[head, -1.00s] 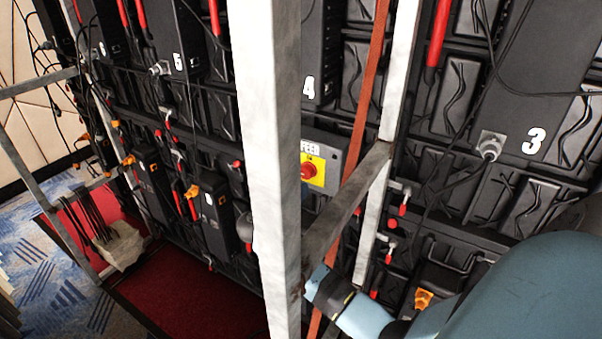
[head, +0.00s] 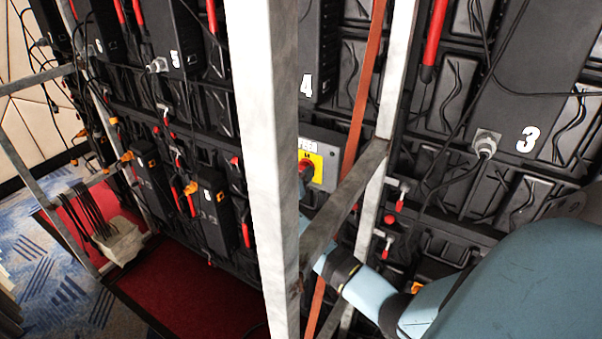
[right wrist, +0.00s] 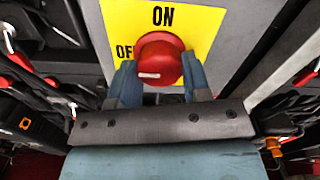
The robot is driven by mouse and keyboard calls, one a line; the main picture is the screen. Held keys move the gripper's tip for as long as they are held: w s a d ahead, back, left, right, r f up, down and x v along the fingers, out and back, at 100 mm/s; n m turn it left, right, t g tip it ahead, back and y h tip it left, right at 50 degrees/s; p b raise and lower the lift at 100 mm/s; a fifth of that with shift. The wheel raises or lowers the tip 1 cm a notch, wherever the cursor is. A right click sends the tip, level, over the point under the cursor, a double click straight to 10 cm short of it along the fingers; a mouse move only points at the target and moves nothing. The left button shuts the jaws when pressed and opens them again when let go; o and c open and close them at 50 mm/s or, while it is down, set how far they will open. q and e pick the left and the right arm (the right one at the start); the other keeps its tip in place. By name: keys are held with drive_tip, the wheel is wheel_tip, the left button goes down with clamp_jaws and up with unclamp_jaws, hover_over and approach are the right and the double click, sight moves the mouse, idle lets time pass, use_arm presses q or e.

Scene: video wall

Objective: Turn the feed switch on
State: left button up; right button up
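The feed switch is a red round knob (right wrist: 158,58) on a yellow plate (right wrist: 205,28) marked ON at the top and OFF at the left. A white mark on the knob's face lies level, toward its left side. In the head view the knob (head: 306,168) sits on a grey box labelled FEED, partly hidden by the white post. My right gripper (right wrist: 158,76) has its fingers apart, one on each side of the knob. Whether either finger touches it I cannot tell. In the head view the post hides most of this gripper. My left gripper is not in view.
A thick white post (head: 266,150) stands left of the switch. A thinner metal post (head: 385,130), a slanting metal bar (head: 345,195) and an orange strap (head: 362,100) are close on its right. Black panels with cables and red handles fill the back.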

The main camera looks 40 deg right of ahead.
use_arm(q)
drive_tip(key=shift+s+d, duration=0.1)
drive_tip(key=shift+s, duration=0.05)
use_arm(e)
drive_tip(key=shift+f+m, duration=0.1)
drive_tip(key=shift+m, duration=0.3)
drive_tip(key=shift+m+b, duration=0.55)
drive_tip(key=shift+m, duration=0.45)
use_arm(q)
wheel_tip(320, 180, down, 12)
drive_tip(key=b, duration=1.1)
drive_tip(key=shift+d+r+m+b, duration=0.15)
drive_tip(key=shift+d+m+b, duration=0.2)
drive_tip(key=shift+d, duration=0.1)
use_arm(e)
drive_tip(key=shift+w+m, duration=0.1)
drive_tip(key=shift+m, duration=7.5)
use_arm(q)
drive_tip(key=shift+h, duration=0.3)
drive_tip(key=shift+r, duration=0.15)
use_arm(e)
drive_tip(key=o, duration=0.9)
drive_tip(key=shift+o, duration=0.2)
drive_tip(key=shift+a, duration=0.1)
